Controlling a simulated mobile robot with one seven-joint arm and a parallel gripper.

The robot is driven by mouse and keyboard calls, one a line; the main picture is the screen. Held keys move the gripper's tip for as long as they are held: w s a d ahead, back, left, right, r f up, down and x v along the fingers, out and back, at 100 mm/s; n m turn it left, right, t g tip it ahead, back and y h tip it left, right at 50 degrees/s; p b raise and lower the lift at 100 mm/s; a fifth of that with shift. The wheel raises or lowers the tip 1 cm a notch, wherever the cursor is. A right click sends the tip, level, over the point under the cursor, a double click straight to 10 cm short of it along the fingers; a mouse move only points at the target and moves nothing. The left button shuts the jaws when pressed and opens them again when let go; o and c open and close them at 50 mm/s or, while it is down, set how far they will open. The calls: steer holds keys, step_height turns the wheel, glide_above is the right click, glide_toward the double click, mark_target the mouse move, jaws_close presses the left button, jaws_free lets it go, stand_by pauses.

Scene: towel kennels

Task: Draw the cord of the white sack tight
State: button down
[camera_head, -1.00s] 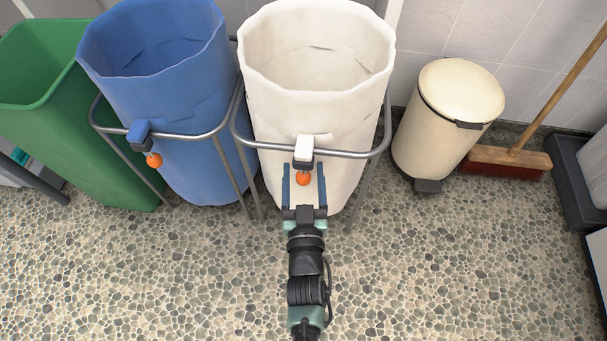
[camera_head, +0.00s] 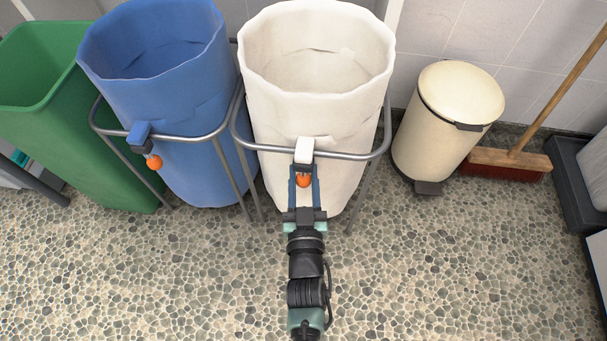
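The white sack (camera_head: 315,115) hangs open-mouthed in a grey metal ring stand (camera_head: 376,150). On its front is a white cord lock (camera_head: 304,149) with an orange ball (camera_head: 303,181) just below it. The cord itself is too small to make out. My gripper (camera_head: 304,176) reaches in from the front below the ring. Its two blue fingers stand on either side of the orange ball and appear to touch it, shut on it.
A blue sack (camera_head: 170,100) with its own orange ball (camera_head: 154,162) hangs in a ring at left, beside a green bin (camera_head: 85,140). A cream pedal bin (camera_head: 440,135) and a broom (camera_head: 508,160) stand at right. The pebbled floor in front is clear.

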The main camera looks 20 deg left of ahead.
stand_by(0.8)
step_height(320, 180, down, 10)
steer(key=b, duration=0.7)
steer(key=shift+r, duration=0.15)
steer(key=c, duration=0.5)
jaws_free()
steer(key=shift+c, duration=0.2)
steer(key=shift+o, duration=0.2)
steer(key=shift+r, duration=0.1)
